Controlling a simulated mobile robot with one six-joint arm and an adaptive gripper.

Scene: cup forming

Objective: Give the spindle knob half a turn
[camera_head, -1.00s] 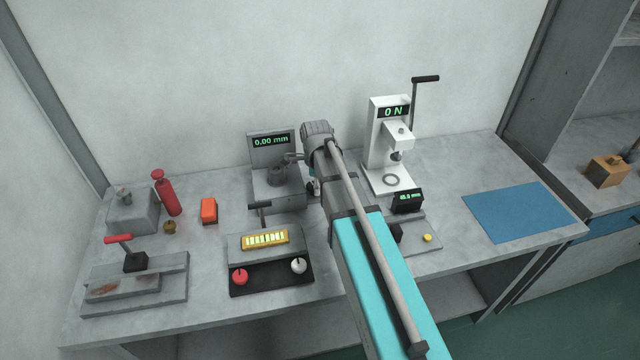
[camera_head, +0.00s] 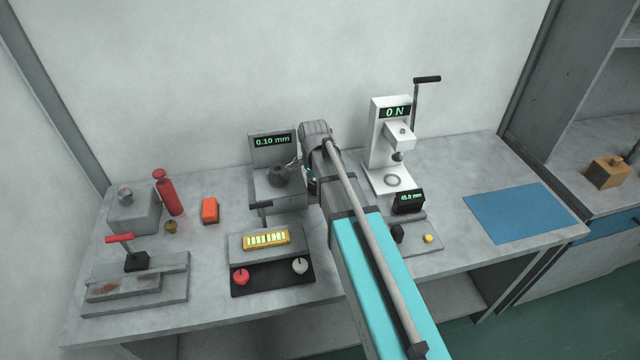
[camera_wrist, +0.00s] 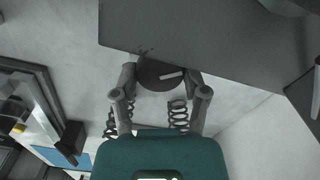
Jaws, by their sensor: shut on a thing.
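The spindle knob (camera_wrist: 158,74) is a dark round disc with a pale line on its face, seen in the wrist view. My gripper (camera_wrist: 160,76) has its two fingers on either side of the knob and is shut on it. The grey gauge stand (camera_head: 262,150) shows "0.10 mm" on its display (camera_head: 272,141) in the head view. A dark round part (camera_head: 279,176) sits on this stand beside my gripper. My arm and gripper hide part of the stand's right side in the head view.
A white press (camera_head: 380,150) reading "0 N" stands close to the right of my arm. A grey unit with a yellow panel (camera_head: 266,239) lies in front of the stand. A red bottle (camera_head: 167,196) and orange block (camera_head: 209,211) stand left. The blue mat (camera_head: 518,212) is bare.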

